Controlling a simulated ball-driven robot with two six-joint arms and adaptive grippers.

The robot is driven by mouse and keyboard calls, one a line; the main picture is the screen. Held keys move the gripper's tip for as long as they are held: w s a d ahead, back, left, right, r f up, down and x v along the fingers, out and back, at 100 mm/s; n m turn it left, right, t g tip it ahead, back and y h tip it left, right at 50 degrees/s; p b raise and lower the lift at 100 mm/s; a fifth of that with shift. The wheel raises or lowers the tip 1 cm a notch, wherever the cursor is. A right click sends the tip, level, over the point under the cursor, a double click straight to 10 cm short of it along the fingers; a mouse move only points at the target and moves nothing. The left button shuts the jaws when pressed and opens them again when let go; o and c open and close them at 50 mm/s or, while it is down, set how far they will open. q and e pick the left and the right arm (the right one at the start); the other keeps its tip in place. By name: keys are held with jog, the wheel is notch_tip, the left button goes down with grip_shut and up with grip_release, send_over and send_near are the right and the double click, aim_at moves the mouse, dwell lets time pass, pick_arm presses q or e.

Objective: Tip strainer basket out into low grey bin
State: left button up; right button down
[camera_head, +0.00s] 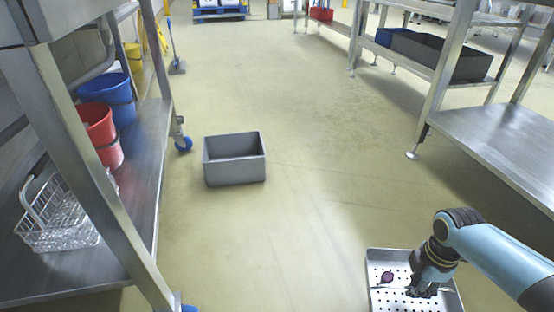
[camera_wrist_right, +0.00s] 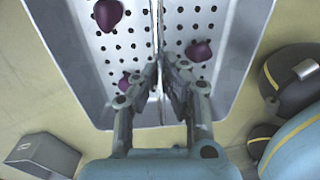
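The strainer basket (camera_head: 375,300) is a metal tray with a perforated floor at the bottom right of the head view. It also fills the upper middle of the right wrist view (camera_wrist_right: 90,80), where several dark purple round pieces (camera_wrist_right: 198,51) lie in it. My right gripper (camera_head: 420,288) is over its middle; in the wrist view its fingers (camera_wrist_right: 166,72) are closed about a thin bar across the basket. The basket looks level. The low grey bin (camera_head: 234,170) stands on the floor left of centre, apart from the basket; its inside looks empty. My left gripper is out of view.
A steel shelf (camera_head: 125,200) at left holds a wire basket (camera_head: 60,222), red buckets (camera_head: 101,135) and a blue bucket (camera_head: 108,98). Steel benches (camera_head: 500,145) stand at right. The floor between is clear.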

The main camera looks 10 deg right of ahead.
jog(key=d, duration=0.3)
jog(key=d+r, duration=0.1)
jog(key=d, duration=0.3)
jog(key=d+r, duration=0.1)
jog(key=d, duration=0.3)
jog(key=shift+w+d+b, duration=0.1)
jog(key=shift+w+b, duration=0.25)
jog(key=shift+w, duration=0.05)
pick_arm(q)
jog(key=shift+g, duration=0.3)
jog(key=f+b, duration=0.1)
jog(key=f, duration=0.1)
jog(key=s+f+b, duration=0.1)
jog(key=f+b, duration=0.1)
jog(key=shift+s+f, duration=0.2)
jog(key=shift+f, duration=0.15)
pick_arm(e)
jog(key=d+r, duration=0.2)
jog(key=d, duration=0.8)
jog(key=shift+w+d, duration=0.3)
jog(key=shift+w, duration=0.15)
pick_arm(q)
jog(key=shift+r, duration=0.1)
pick_arm(e)
jog(key=shift+r, duration=0.1)
